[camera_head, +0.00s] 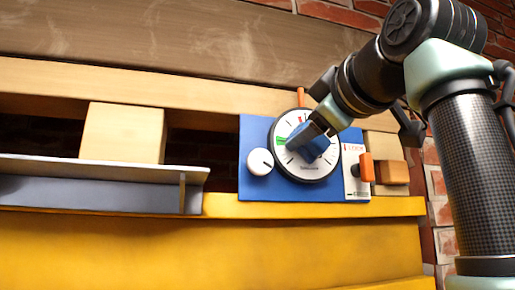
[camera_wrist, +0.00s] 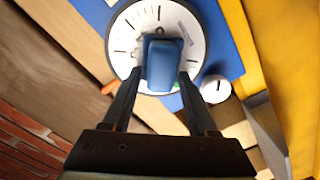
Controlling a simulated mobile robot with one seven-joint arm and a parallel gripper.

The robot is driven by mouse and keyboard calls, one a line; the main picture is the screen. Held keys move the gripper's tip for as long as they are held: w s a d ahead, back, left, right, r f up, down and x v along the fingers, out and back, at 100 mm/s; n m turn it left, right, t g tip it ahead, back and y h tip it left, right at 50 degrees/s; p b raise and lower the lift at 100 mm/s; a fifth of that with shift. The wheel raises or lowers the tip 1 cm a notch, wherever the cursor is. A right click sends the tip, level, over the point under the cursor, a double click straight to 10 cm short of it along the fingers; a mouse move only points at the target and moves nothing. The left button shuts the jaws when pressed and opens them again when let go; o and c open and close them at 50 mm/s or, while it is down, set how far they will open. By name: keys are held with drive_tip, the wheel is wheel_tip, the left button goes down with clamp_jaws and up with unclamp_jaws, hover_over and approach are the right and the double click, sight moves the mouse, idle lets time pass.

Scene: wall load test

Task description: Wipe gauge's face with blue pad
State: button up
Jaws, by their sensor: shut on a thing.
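The round gauge has a white face (camera_head: 294,119) with black marks, a green patch and a black rim. It is mounted on a blue panel (camera_head: 256,191). The face also shows in the wrist view (camera_wrist: 125,28). My gripper (camera_head: 318,130) is in front of the face, shut on the blue pad (camera_head: 312,148). In the wrist view the blue pad (camera_wrist: 163,62) sits between the fingertips of my gripper (camera_wrist: 157,76) and covers the middle of the face. I cannot tell whether the pad touches the face.
A white knob (camera_head: 260,162) is at the panel's lower left. A white plate with an orange knob (camera_head: 367,167) is at its right. An orange peg (camera_head: 300,97) stands above the gauge. A metal shelf (camera_head: 90,170) juts out at left. A yellow beam (camera_head: 200,240) runs below.

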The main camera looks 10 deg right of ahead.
drive_tip(key=d, duration=0.4)
drive_tip(key=shift+w+d, duration=0.25)
drive_tip(key=shift+d, duration=0.1)
drive_tip(key=shift+s+a, duration=0.1)
